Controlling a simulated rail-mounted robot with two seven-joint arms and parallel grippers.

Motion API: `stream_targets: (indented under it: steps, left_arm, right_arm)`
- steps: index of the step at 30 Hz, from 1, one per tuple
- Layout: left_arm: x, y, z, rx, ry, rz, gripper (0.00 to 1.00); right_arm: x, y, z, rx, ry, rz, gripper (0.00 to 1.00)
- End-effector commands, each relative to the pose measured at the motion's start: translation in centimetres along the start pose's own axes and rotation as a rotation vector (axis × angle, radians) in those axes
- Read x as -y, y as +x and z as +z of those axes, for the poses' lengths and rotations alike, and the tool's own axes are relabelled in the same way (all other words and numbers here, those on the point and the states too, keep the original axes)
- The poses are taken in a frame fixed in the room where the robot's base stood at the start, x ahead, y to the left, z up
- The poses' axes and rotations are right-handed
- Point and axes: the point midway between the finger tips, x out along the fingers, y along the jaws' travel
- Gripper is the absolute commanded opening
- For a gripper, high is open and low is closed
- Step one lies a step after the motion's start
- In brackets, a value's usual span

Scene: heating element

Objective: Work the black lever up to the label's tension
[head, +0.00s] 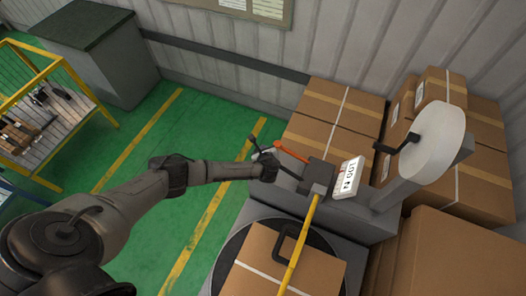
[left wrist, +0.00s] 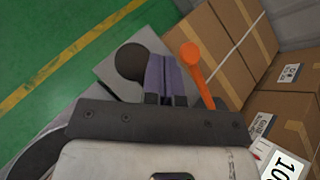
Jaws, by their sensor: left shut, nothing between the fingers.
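The tensioner tool (head: 317,178) sits on the yellow strap over a carton. Its black lever (head: 288,171) runs left toward my left gripper (head: 259,152). An orange lever (head: 292,152) lies just beyond it. In the left wrist view, the closed purple-grey fingers (left wrist: 161,75) are empty. A round black knob (left wrist: 131,61) shows just left of them and the orange lever (left wrist: 196,68) to their right. I cannot tell whether the fingers touch the knob. The white label (head: 349,178) reads 100 N, and part of it shows in the left wrist view (left wrist: 284,167). My right gripper is out of view.
The strapped carton (head: 262,250) is below the tool. A white reel with a crank (head: 438,140) stands at the right. Stacked cartons (head: 335,110) fill the space behind. Green floor (head: 150,150) to the left is open, with a yellow-framed cart (head: 60,68) beyond.

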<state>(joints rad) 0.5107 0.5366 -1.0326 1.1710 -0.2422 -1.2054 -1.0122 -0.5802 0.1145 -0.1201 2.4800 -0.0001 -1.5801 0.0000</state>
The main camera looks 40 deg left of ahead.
Motion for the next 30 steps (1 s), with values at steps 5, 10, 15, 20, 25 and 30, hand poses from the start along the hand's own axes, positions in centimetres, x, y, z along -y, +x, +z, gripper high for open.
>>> stream_targets:
  steps: [5, 10, 15, 20, 25, 30]
  left_arm:
    - [0.3, -0.4, 0.3, -0.001, -0.001, -0.001, 0.00]
    - [0.3, -0.4, 0.2, -0.001, -0.001, -0.002, 0.00]
    - [0.4, -0.5, 0.3, -0.001, -0.001, -0.002, 0.00]
    - [0.8, -1.1, 0.8, -0.002, -0.002, -0.003, 0.00]
    - [1.6, -2.2, 1.7, -0.002, -0.002, -0.003, 0.00]
    - [2.4, -3.4, 2.5, -0.002, -0.002, -0.002, 0.00]
  right_arm:
    - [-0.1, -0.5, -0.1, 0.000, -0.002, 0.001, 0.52]
    - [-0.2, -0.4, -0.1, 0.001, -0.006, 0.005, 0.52]
    - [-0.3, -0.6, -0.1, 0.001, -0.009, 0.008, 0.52]
    - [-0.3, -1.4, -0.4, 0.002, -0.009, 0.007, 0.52]
    - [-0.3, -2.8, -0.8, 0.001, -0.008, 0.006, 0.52]
    - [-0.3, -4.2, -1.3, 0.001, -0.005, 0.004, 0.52]
